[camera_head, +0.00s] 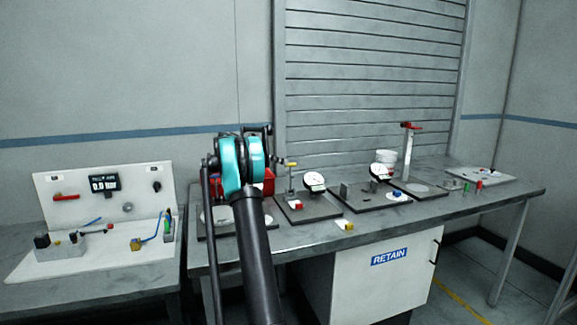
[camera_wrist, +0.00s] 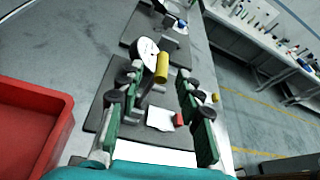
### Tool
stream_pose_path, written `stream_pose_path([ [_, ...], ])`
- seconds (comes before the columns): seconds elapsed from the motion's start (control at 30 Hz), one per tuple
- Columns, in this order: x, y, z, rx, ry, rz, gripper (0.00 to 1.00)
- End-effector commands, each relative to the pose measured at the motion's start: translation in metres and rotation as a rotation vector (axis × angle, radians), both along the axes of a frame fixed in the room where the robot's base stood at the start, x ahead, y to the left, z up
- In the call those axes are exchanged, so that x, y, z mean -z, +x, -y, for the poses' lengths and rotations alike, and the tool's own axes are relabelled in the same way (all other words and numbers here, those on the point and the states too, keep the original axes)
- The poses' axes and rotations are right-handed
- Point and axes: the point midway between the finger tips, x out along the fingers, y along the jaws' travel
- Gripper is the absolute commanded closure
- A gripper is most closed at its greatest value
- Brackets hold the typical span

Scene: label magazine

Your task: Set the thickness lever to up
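A thickness gauge with a white dial (camera_head: 314,181) stands on a dark plate near the middle of the bench. A short yellow-ended lever (camera_head: 291,164) shows at a thin post left of the dial and looks near level. In the wrist view the yellow lever end (camera_wrist: 162,68) lies beside the dial (camera_wrist: 146,51). My gripper (camera_wrist: 160,76) is open, with the yellow end seen between its fingertips and gaps on both sides. I cannot tell its depth from the fingertips. In the head view my wrist hides the fingers.
A red bin (camera_wrist: 30,125) stands close left of my gripper. A white block and a red block (camera_wrist: 179,118) sit on the gauge plate. A second dial gauge (camera_head: 379,170) and a red-handled stand (camera_head: 411,127) are further right. A white panel station (camera_head: 105,190) is left.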

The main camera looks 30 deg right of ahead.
Motion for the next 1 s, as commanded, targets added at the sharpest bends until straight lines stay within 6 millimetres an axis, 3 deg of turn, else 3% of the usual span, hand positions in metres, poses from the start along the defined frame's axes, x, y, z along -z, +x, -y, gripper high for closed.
stream_pose_path([
  [0.2,-0.015,0.013,-0.037,-0.002,0.000,0.001,0.64],
  [0.4,-0.023,0.018,-0.054,-0.001,0.000,0.000,0.64],
  [1.0,-0.024,0.019,-0.057,0.000,0.000,0.001,0.64],
])
